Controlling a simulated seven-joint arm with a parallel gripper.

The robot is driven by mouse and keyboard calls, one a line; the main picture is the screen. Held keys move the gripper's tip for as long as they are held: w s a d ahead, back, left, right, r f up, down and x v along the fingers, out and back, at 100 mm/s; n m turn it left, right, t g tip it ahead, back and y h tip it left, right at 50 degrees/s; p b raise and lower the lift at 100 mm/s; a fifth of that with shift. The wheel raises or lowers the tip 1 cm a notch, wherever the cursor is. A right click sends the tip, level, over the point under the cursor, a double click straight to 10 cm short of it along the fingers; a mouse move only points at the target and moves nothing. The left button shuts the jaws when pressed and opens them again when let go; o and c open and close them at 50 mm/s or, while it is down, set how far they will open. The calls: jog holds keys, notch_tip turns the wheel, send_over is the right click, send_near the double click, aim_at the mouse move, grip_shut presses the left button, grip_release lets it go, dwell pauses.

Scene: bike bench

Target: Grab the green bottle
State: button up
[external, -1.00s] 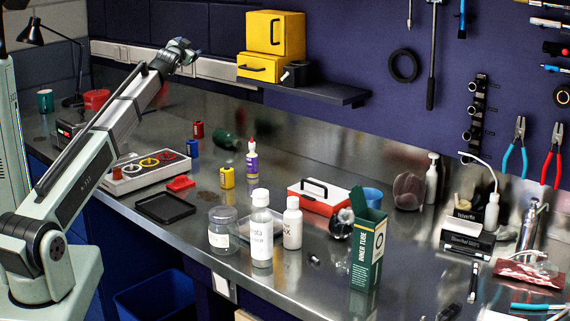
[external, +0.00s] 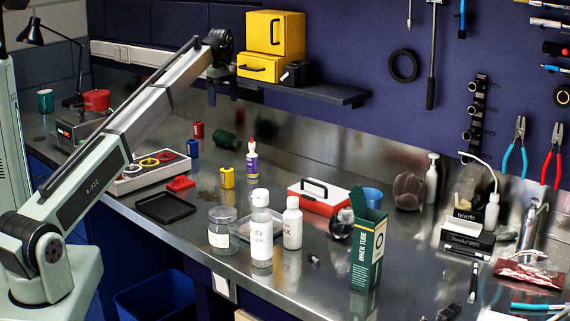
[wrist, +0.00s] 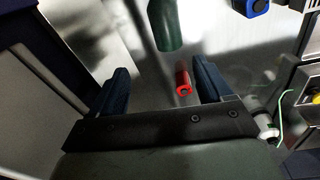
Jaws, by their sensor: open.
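The green bottle (external: 226,140) lies on its side on the metal bench near the back wall. In the wrist view the green bottle (wrist: 165,25) is at the top centre, beyond my fingertips and partly cut off by the frame edge. My gripper (external: 224,98) is above the bench, pointing down, higher than the bottle and apart from it. In the wrist view my gripper (wrist: 160,68) has its two dark blue fingers wide apart with nothing held between them.
A small red cylinder (external: 198,130) stands left of the bottle; it also shows in the wrist view (wrist: 183,80). A blue container (external: 192,149) is close by. A dark shelf (external: 335,92) with yellow boxes (external: 275,34) juts out right of my gripper. A purple-labelled bottle (external: 252,162) stands right of the green one.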

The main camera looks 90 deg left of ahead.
aim_at(225, 132)
jog(key=shift+n+h, duration=0.3)
jog(key=shift+h, duration=0.2)
jog(key=f, duration=0.4)
jog(key=d+f, duration=0.1)
jog(key=f, duration=0.8)
jog(key=shift+w+d+f, duration=0.2)
jog(key=shift+w+f, duration=0.1)
jog(key=shift+f, duration=0.05)
jog(key=c, duration=1.1)
jog(key=shift+r, duration=0.15)
